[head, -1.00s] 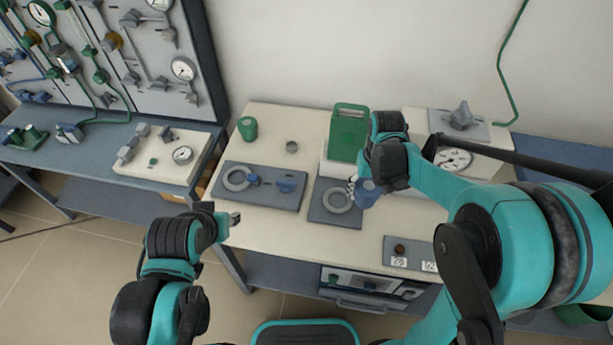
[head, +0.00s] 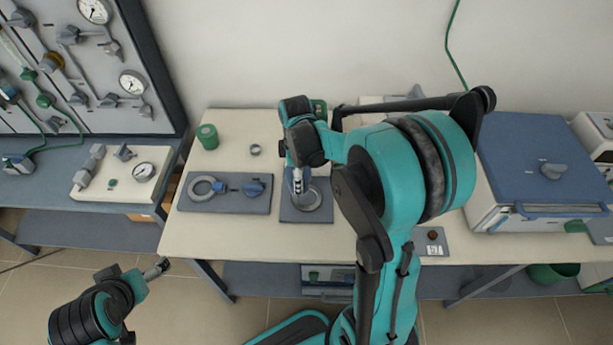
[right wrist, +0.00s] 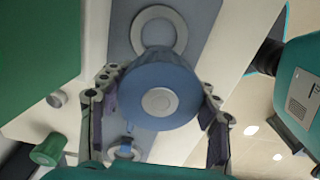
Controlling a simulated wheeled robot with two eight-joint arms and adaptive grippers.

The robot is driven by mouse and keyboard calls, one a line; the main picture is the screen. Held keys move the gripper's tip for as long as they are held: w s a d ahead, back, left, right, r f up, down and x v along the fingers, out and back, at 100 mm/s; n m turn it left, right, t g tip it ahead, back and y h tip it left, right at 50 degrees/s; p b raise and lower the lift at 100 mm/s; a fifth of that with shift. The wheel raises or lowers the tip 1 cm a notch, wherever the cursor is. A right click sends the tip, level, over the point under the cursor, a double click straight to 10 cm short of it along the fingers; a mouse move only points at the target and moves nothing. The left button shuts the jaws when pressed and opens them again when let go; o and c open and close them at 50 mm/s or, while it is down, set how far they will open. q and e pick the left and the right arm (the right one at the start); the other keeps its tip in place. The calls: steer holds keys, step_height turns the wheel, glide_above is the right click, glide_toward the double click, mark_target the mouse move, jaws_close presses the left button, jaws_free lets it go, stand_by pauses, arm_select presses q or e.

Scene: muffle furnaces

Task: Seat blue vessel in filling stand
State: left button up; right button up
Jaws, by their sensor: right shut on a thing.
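The blue vessel (right wrist: 160,88) is a round blue body with a pale disc on its end, held between my right gripper's fingers (right wrist: 158,103) in the right wrist view. In the head view my right gripper (head: 298,186) is over the grey plate with a pale ring (head: 318,215), and the vessel is mostly hidden. The ring (right wrist: 158,14) shows beyond the vessel in the wrist view, partly covered; I cannot tell whether they touch. A second grey plate (head: 228,204) at left has a ring and blue fittings. My left gripper (head: 160,268) is off the table's front; its opening is unclear.
A green cup (head: 207,137) and a small grey ring-shaped part (head: 255,149) stand behind the plates. A green container (right wrist: 35,60) is close beside my right gripper. A furnace (head: 540,165) stands at right. The table's front strip is clear.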

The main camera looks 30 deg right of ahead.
steer(key=n, duration=0.1)
steer(key=d+n, duration=0.2)
steer(key=shift+s+d+f+n, duration=0.2)
steer(key=shift+s+f+n, duration=0.05)
steer(key=shift+n, duration=0.05)
steer(key=shift+d+f, duration=0.1)
steer(key=shift+f+b, duration=2.2)
steer(key=shift+f, duration=0.4)
steer(key=shift+f+b, duration=0.55)
steer(key=shift+f, duration=0.05)
steer(key=o, duration=1.9)
